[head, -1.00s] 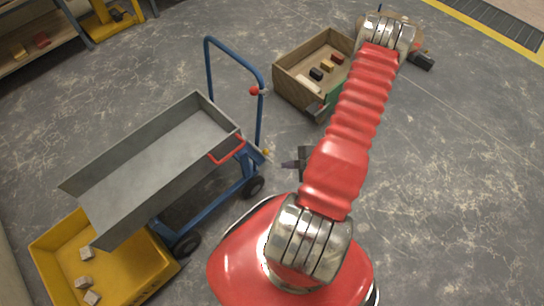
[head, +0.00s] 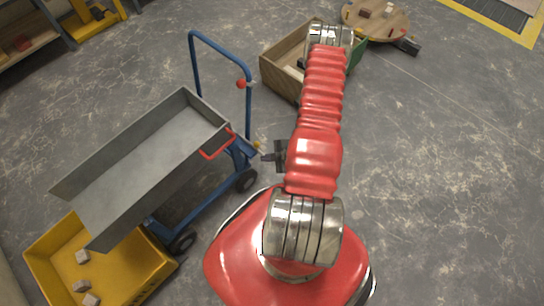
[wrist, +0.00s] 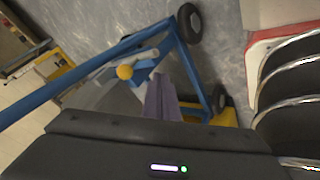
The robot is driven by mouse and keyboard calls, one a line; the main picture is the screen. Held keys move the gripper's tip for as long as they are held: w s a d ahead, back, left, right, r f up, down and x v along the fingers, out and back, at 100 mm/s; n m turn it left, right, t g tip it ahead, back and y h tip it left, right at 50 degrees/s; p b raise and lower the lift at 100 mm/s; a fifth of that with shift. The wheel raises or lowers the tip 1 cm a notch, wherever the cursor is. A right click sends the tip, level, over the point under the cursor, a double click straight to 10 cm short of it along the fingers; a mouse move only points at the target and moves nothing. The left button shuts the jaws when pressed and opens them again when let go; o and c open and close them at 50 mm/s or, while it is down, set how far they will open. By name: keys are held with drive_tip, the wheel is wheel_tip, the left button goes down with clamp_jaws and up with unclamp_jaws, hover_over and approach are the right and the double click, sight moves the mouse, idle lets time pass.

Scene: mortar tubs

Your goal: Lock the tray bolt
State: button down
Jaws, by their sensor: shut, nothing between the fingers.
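The grey tray (head: 140,165) sits tilted on a blue wheeled cart (head: 205,205), with a red handle (head: 217,146) at its upper end. The tray bolt's yellow knob (head: 257,145) is at the cart's right end, below the blue push bar. The knob also shows in the wrist view (wrist: 125,72), beside a grey bar. My gripper (head: 266,157) is shut and empty, just right of and slightly below the knob. In the wrist view its fingers (wrist: 162,98) are together, to the right of the knob. I cannot tell whether they touch the bolt.
A yellow bin (head: 125,265) with several small blocks stands under the tray's low end. A wooden crate (head: 283,75) and a round wooden board (head: 376,20) lie behind my arm. The blue push bar (head: 247,110) rises near my gripper. The floor at right is clear.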

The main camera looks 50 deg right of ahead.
drive_tip(key=shift+w+d+r, duration=0.1)
drive_tip(key=shift+w+d, duration=0.15)
drive_tip(key=shift+w, duration=0.4)
drive_tip(key=shift+w+d, duration=0.3)
drive_tip(key=shift+w, duration=0.35)
drive_tip(key=shift+w+d+r, duration=0.1)
drive_tip(key=shift+w+d, duration=0.15)
drive_tip(key=shift+w, duration=0.4)
drive_tip(key=shift+w, duration=0.1)
drive_tip(key=shift+w+a, duration=0.1)
drive_tip(key=shift+w, duration=2.65)
